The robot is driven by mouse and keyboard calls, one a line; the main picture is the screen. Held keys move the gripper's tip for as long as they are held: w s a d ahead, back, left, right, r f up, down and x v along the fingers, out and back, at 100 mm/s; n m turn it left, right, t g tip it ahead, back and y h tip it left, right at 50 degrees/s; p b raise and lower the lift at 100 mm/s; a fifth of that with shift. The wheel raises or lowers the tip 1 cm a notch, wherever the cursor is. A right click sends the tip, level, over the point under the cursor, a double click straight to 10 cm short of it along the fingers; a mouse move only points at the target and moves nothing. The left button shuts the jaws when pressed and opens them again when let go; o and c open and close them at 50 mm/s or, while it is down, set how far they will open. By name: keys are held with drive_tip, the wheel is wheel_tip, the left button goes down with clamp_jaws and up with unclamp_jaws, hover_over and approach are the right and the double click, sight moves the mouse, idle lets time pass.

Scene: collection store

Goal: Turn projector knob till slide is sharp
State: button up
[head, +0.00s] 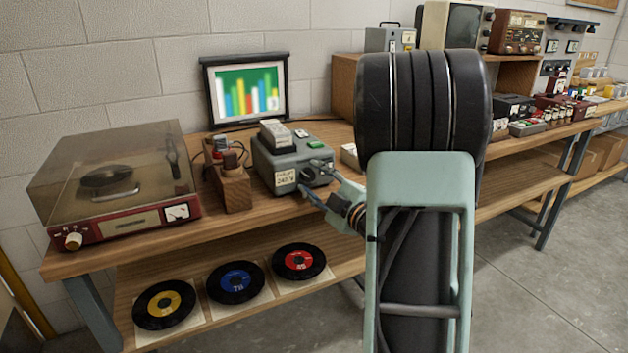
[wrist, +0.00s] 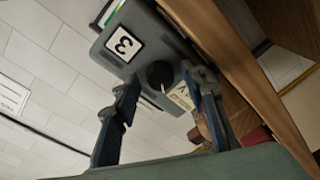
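The projector (head: 262,158) is a grey-green box on the bench, with a pale slide tray (head: 278,134) on top. Its black round knob (wrist: 160,74) with a pale pointer mark shows in the wrist view. My gripper (head: 313,181) is at the projector's front right. In the wrist view my gripper (wrist: 161,82) is open, with one finger on each side of the knob and gaps beside it. I cannot tell how far the tips reach over the knob. The screen (head: 245,92) behind shows coloured bars on green with blurred edges.
A record player (head: 115,190) with a smoked lid stands at left. A small wooden device (head: 233,188) stands close left of the projector. Several records lie on the lower shelf (head: 225,312). A wooden cabinet (head: 343,95) stands behind at right.

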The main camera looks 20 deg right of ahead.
clamp_jaws()
drive_tip(key=shift+f+m+b, duration=0.15)
drive_tip(key=shift+m+b, duration=0.7)
drive_tip(key=shift+m, duration=0.05)
drive_tip(key=shift+m+b, duration=0.4)
drive_tip(key=shift+m, duration=0.7)
drive_tip(key=shift+o, duration=0.9)
unclamp_jaws()
drive_tip(key=shift+s, duration=0.1)
drive_tip(key=s+d, duration=0.1)
drive_tip(key=s, duration=1)
drive_tip(key=shift+s+d, duration=0.25)
drive_tip(key=shift+s, duration=0.1)
